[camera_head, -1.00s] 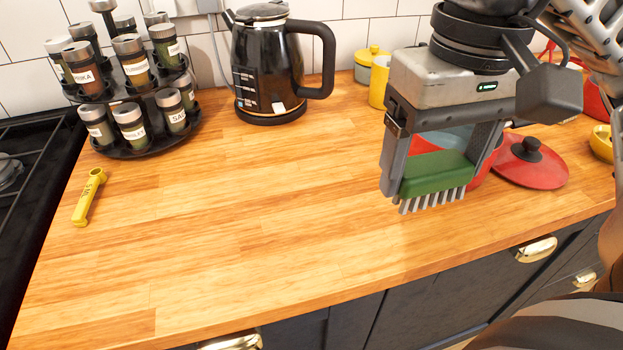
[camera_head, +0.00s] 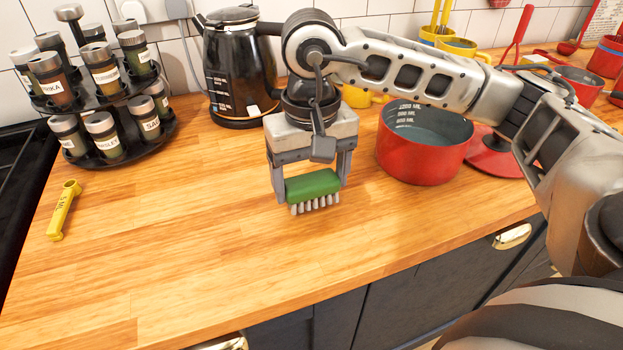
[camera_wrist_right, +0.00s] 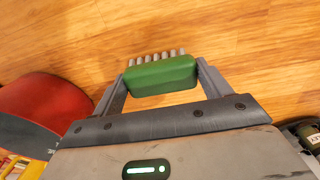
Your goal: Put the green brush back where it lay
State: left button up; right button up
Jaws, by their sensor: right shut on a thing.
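The green brush (camera_head: 313,186) has a green block body and pale bristles pointing down. My right gripper (camera_head: 312,190) is shut on the brush by its two ends and holds it over the wooden counter, left of the red pot. I cannot tell from the head view how far the bristles are above the wood. In the right wrist view, the brush (camera_wrist_right: 161,75) sits between the two fingers of the right gripper (camera_wrist_right: 160,78), with bare wood beyond it. My left gripper is not in view.
A red pot (camera_head: 424,160) stands right of the gripper. A black kettle (camera_head: 236,70) is behind, left of it. A spice rack (camera_head: 125,155) stands at the back left. A yellow measuring spoon (camera_head: 63,211) lies at the left. The counter's (camera_head: 190,240) middle and front are clear.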

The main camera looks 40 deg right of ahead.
aim_at(312, 181)
jog(key=shift+f, duration=0.6)
jog(key=shift+f, duration=0.1)
jog(key=shift+f+b, duration=0.2)
jog(key=shift+b, duration=0.15)
jog(key=o, duration=1)
jog(key=shift+r, duration=0.15)
jog(key=shift+o, duration=0.2)
jog(key=shift+r, duration=0.1)
notch_tip(312, 181, up, 12)
jog(key=p, duration=0.1)
